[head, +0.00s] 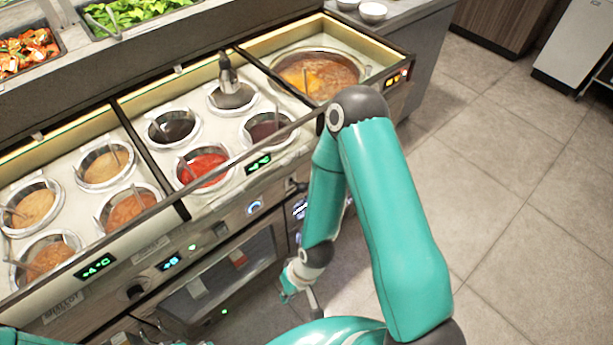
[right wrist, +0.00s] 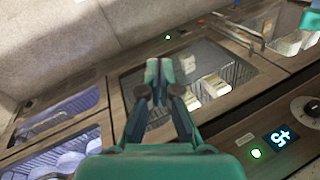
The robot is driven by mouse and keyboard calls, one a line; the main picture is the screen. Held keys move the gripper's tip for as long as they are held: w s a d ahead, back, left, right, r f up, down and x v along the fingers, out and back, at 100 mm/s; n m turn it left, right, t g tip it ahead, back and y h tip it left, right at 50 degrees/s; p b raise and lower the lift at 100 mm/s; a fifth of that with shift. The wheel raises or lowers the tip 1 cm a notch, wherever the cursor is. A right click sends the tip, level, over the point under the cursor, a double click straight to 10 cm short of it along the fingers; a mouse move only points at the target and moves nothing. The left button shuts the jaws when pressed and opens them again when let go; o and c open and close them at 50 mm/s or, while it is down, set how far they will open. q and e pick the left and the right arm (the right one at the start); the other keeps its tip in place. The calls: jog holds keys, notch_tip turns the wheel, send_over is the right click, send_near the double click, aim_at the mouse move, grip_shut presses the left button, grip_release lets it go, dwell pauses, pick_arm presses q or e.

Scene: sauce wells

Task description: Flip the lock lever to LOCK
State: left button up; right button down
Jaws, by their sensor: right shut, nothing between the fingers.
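My right gripper (right wrist: 158,78) is shut and empty in the right wrist view, with its fingertips together in front of a glass-fronted drawer (right wrist: 128,90). In the head view my right arm reaches down past the counter's right end, and the gripper (head: 312,298) shows small and low beside the counter front. I cannot pick out the lock lever for sure in either view; my right arm covers part of the counter front where controls sit. My left gripper is not in view.
The sauce counter holds several round wells, including red sauce (head: 204,168) and a large soup well (head: 318,76). Its front carries a knob (right wrist: 306,108), a lit blue display (right wrist: 281,137) and a glass drawer window (head: 232,272). Tiled floor (head: 520,170) at the right is clear.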

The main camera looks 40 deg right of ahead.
jog(key=w+d+r+t+p, duration=0.4)
jog(key=w+d+r+p, duration=0.2)
jog(key=w+d+r, duration=0.45)
jog(key=w+d+r+n+t+h+p, duration=0.1)
jog(key=w+d+r+t+p, duration=0.1)
jog(key=d+r, duration=1)
notch_tip(320, 180, up, 2)
jog(key=shift+w+n+h+p, duration=0.4)
jog(key=shift+w+p, duration=0.1)
jog(key=shift+w, duration=0.4)
jog(key=shift+a+f, duration=0.1)
jog(key=b, duration=0.6)
send_over(306, 185)
notch_tip(306, 185, down, 8)
jog(key=b, duration=0.1)
jog(key=f, duration=0.1)
jog(key=f+b, duration=0.1)
jog(key=shift+w+d+f+b, duration=0.2)
jog(key=shift+w+d+b, duration=0.05)
jog(key=shift+b, duration=0.1)
jog(key=shift+s+a+f+b, duration=0.1)
jog(key=shift+s+f+b, duration=0.05)
jog(key=shift+f+b, duration=0.3)
jog(key=shift+s+a+f+b, duration=0.1)
jog(key=shift+f+b, duration=0.2)
jog(key=shift+b, duration=0.2)
